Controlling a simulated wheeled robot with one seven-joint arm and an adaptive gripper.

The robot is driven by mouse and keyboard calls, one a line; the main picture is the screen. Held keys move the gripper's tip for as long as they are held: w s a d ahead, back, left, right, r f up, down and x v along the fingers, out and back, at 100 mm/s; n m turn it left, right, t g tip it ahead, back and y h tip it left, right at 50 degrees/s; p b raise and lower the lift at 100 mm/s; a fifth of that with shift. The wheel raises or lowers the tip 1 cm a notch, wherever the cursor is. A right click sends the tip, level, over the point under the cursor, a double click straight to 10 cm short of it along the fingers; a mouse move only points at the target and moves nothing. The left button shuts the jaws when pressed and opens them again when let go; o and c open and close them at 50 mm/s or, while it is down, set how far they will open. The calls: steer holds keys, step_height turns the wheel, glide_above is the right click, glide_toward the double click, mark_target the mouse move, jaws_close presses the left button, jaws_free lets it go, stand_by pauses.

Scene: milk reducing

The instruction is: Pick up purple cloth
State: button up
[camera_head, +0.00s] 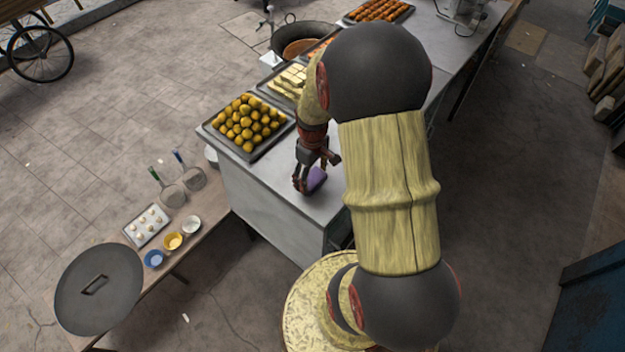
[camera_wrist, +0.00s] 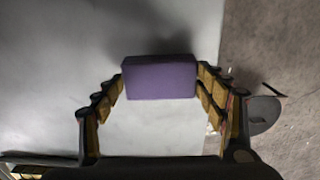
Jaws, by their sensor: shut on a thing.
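The purple cloth (camera_head: 316,179) looks like a small folded block at the near end of the grey counter (camera_head: 285,213). In the wrist view the purple cloth (camera_wrist: 160,78) sits between the two fingers, its short sides against the fingertips. My gripper (camera_head: 310,180) is shut on it; the fingers also show in the wrist view (camera_wrist: 160,84). I cannot tell whether the cloth is lifted off the counter. My fingers hide part of it in the head view.
A tray of round yellow sweets (camera_head: 246,125) stands left of my gripper, with a tray of pale blocks (camera_head: 290,80) behind it. A dark pan (camera_head: 304,40) is farther back. A lower bench at left holds a large black lid (camera_head: 98,290), bowls and strainers.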

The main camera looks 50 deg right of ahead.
steer(key=s+a+r+b, duration=0.2)
steer(key=s+a+r, duration=0.4)
steer(key=s+r, duration=0.5)
steer(key=shift+s+r, duration=0.15)
steer(key=shift+s, duration=0.75)
steer(key=o, duration=0.6)
steer(key=c, duration=0.5)
